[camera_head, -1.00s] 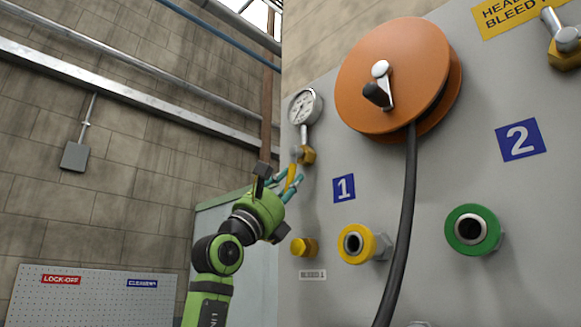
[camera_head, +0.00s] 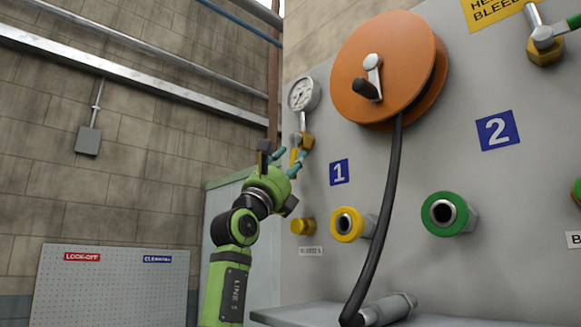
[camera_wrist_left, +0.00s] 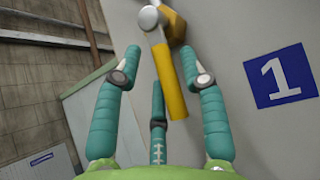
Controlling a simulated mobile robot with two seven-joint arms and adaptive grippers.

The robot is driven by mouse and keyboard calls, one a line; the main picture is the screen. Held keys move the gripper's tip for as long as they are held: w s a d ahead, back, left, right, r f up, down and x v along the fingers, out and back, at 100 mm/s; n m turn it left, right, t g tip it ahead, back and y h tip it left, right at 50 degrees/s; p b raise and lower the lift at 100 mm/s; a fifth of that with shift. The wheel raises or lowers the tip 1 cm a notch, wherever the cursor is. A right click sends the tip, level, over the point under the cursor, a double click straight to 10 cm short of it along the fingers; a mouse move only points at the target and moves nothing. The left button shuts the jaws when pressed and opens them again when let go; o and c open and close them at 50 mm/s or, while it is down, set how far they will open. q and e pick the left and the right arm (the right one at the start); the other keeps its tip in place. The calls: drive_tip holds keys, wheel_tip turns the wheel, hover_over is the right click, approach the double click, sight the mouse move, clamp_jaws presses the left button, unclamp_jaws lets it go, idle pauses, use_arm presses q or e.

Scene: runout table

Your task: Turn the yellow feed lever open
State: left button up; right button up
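The yellow feed lever (camera_wrist_left: 169,82) hangs down from a brass valve (camera_wrist_left: 181,28) with a round silver cap, on the grey panel. In the head view the lever (camera_head: 294,157) is a small yellow strip below the gauge, partly behind my fingers. My left gripper (camera_wrist_left: 160,78) has teal fingers spread open, one on each side of the lever and a third below it. Gaps show between the side fingers and the lever. I cannot tell whether the third finger touches it. In the head view my left gripper (camera_head: 284,156) is at the panel's left edge. My right gripper is not in view.
An orange hose reel (camera_head: 385,75) with a black hose (camera_head: 381,220) is right of the lever. A gauge (camera_head: 303,94) sits above it. Yellow (camera_head: 347,224) and green (camera_head: 449,213) couplings stick out lower down. A grey ledge (camera_head: 285,316) lies below.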

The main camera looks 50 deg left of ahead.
use_arm(q)
drive_tip(key=shift+w+d+f, duration=0.1)
drive_tip(key=shift+w+f, duration=0.15)
drive_tip(key=shift+w, duration=0.2)
drive_tip(key=shift+s+f, duration=0.2)
drive_tip(key=shift+s, duration=0.1)
drive_tip(key=v, duration=1.1)
drive_tip(key=shift+s, duration=0.15)
